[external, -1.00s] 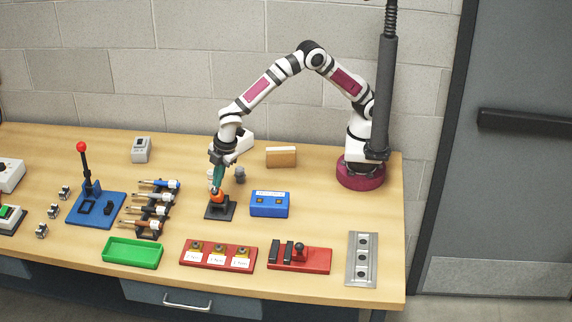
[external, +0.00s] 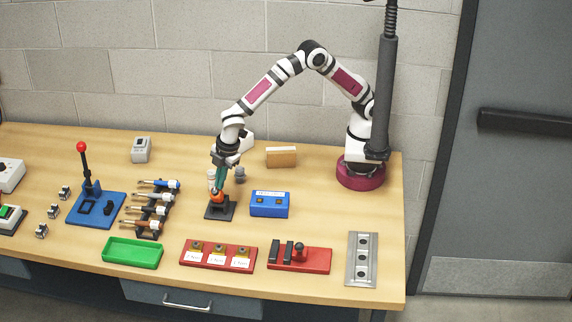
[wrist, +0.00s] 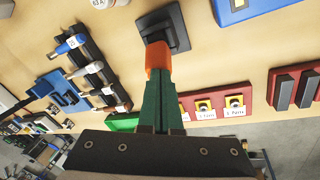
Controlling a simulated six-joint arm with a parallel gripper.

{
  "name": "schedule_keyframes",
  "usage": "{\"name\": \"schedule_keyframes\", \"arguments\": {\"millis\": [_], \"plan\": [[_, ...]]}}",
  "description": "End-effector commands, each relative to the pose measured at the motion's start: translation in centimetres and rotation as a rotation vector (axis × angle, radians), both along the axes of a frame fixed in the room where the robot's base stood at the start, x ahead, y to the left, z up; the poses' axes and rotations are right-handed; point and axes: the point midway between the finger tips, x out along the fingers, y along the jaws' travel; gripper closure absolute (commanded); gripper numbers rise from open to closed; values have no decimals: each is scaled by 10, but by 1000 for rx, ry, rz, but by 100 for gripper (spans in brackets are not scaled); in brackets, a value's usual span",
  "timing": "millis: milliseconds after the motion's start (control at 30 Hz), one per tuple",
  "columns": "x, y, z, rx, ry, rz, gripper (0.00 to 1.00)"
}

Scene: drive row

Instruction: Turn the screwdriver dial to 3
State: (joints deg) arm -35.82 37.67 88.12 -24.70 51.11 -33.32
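An orange piece (external: 217,197), which I take to be the screwdriver dial, stands on a square black base (external: 219,211) near the middle of the table. My gripper (external: 218,191) points down at it from above. In the wrist view, the green fingers of my gripper (wrist: 160,78) are close together around the near end of the orange piece (wrist: 158,55), with the black base (wrist: 178,30) beyond. The fingers cover part of the orange piece. I cannot read any number or mark on it.
A rack of screwdrivers (external: 152,207) stands to the left. A blue box (external: 269,204) is close on the right. A green tray (external: 132,251) and a red board with labels (external: 218,256) lie in front. A white cylinder (external: 211,177) stands just behind my gripper.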

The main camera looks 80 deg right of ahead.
Motion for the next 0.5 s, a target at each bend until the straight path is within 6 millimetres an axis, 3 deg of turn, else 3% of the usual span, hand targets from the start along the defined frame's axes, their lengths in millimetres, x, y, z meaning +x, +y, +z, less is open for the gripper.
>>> {"name": "schedule_keyframes", "arguments": {"millis": [367, 500], "plan": [[-5, -5, 4, 1, 0, 0, 100], [-5, 5, 23, 2, -4, 2, 100]]}}
